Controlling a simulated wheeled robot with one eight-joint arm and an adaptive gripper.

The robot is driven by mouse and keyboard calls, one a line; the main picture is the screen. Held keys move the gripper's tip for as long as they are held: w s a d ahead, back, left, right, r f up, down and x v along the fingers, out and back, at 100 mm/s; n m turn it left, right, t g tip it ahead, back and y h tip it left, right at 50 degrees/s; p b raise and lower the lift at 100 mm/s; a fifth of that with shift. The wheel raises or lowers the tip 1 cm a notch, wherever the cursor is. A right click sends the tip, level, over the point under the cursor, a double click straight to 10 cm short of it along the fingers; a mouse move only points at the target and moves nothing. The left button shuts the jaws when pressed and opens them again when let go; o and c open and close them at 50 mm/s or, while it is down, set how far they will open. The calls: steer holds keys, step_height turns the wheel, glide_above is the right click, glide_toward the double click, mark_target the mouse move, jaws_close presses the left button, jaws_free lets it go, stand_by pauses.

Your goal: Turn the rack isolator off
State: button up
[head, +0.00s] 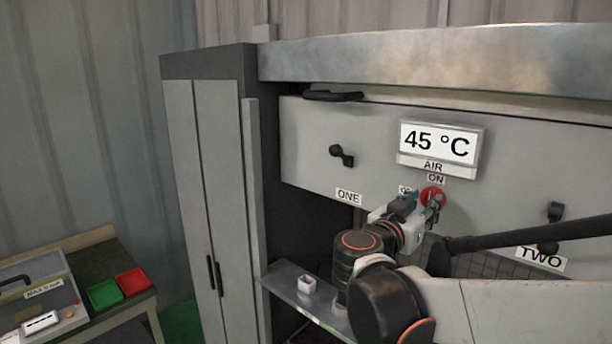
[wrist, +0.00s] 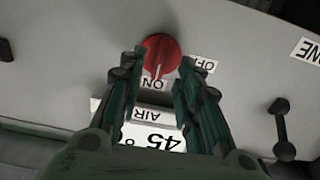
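A red rotary knob (head: 432,196) sits on the grey panel, below an ON label (head: 436,178) and a display reading 45 °C. An OFF label (head: 405,190) is partly hidden by my gripper. In the wrist view, which is upside down, the knob (wrist: 161,55) has a pale pointer mark directed at the ON label. My gripper (head: 427,204) is at the knob. In the wrist view its green fingertips (wrist: 160,62) stand apart, one on each side of the knob. I cannot tell whether they touch it. Nothing is held.
The display (head: 440,145) is close above the knob. Black handles ONE (head: 342,155) and TWO (head: 553,225) flank it. A shelf with a small white cup (head: 306,285) lies below left. A bench with green (head: 105,294) and red (head: 133,281) trays stands far left.

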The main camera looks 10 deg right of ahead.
steer(key=shift+x, duration=1.4)
steer(key=shift+c, duration=0.3)
jaws_close()
